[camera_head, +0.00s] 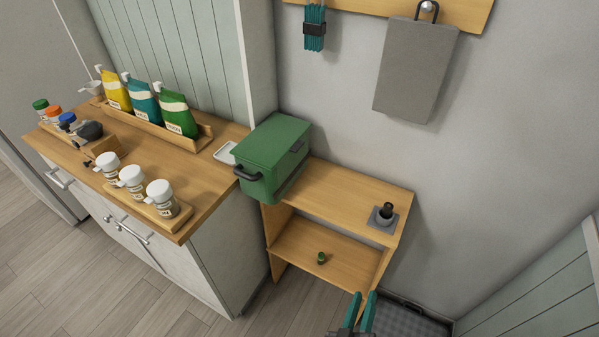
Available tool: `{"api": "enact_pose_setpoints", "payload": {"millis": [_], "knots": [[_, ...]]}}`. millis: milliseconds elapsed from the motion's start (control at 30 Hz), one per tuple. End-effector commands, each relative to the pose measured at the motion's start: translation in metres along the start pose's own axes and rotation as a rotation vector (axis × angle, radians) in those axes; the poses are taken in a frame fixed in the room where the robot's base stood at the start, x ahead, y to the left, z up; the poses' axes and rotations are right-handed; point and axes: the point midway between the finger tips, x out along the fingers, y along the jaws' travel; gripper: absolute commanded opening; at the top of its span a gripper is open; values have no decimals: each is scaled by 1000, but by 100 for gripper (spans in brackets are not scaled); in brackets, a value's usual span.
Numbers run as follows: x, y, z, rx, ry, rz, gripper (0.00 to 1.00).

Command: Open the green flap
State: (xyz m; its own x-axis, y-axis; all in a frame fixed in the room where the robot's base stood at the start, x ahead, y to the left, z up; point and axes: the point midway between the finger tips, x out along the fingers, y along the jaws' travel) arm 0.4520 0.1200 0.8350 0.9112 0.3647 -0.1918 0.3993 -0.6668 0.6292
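A green box (275,143) stands on the left end of the wooden shelf unit, close to the counter. A dark handle (247,174) sticks out from its left-facing side. The green flap seems to be part of this box, but I cannot tell its edges clearly; the box looks closed. My gripper (364,296) is at the bottom of the picture, below and to the right of the box and well apart from it. Its two teal fingers stand a little apart with nothing visible between them.
The wooden shelf unit (340,193) also holds a dark knob-like object (385,213) on top and a small green item (321,257) on its lower shelf. The counter (205,180) at left carries white-lidded jars (131,179) and colored bags (145,103).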

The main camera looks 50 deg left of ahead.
Motion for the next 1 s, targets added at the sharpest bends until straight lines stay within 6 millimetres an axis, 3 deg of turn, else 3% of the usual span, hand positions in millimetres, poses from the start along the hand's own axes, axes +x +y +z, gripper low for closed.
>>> {"api": "enact_pose_setpoints", "payload": {"millis": [33,200,433,600,700,833,1000], "knots": [[20,1,-17,-52,39,-18,25],[74,-8,-75,-255,171,-94,25],[127,-23,-179,-542,406,-157,25],[145,-28,-254,-732,578,-159,25],[149,-31,-286,-814,656,-149,25],[150,-33,-312,-879,720,-140,25],[154,-37,-324,-904,744,-135,25]]}}
